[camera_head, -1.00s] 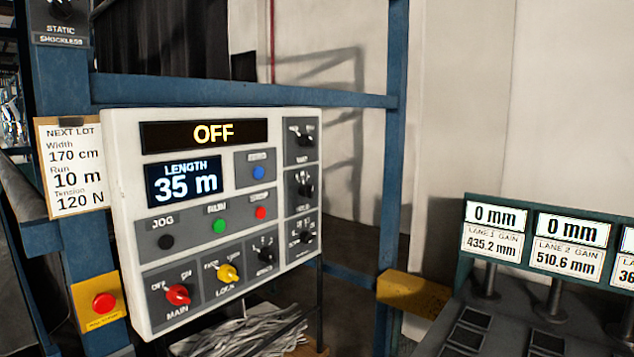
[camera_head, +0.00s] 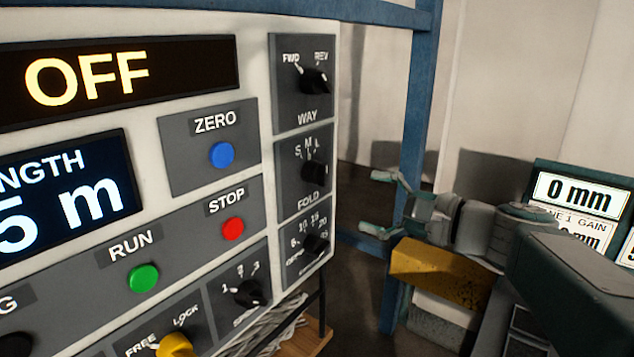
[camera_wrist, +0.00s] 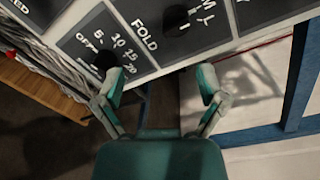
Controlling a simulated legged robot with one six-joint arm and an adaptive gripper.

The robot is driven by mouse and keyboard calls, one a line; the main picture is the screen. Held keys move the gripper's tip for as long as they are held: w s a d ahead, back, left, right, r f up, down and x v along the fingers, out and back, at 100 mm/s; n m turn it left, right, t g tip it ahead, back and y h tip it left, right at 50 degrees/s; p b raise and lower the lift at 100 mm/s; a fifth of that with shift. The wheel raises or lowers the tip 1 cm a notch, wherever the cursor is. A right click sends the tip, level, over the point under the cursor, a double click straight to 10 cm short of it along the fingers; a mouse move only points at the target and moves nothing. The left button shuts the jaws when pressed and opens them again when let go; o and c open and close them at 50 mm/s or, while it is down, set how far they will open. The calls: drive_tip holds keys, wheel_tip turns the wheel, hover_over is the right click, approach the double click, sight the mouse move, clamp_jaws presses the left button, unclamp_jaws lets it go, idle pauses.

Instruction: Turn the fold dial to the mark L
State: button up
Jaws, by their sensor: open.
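The fold dial (camera_head: 314,172) is a black knob on a grey plate in the panel's right column, with S, M and L above it. Its pointer looks roughly upright near M, though it is too small to be sure.
The way dial (camera_head: 314,80) sits above and another black dial (camera_head: 315,243) below, both close to the fold dial. The stop button (camera_head: 233,229) and zero button (camera_head: 221,155) are to the left. A blue post (camera_head: 412,110) and yellow block (camera_head: 435,262) are near my arm.

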sight(327, 177)
drive_tip(key=shift+m+t, duration=0.3)
drive_tip(key=x, duration=0.3)
drive_tip(key=r+x, duration=0.1)
drive_tip(key=x, duration=0.6)
drive_tip(key=shift+w+a+r, duration=0.1)
drive_tip(key=shift+w+r, duration=0.15)
drive_tip(key=shift+w, duration=0.3)
drive_tip(key=c, duration=1.2)
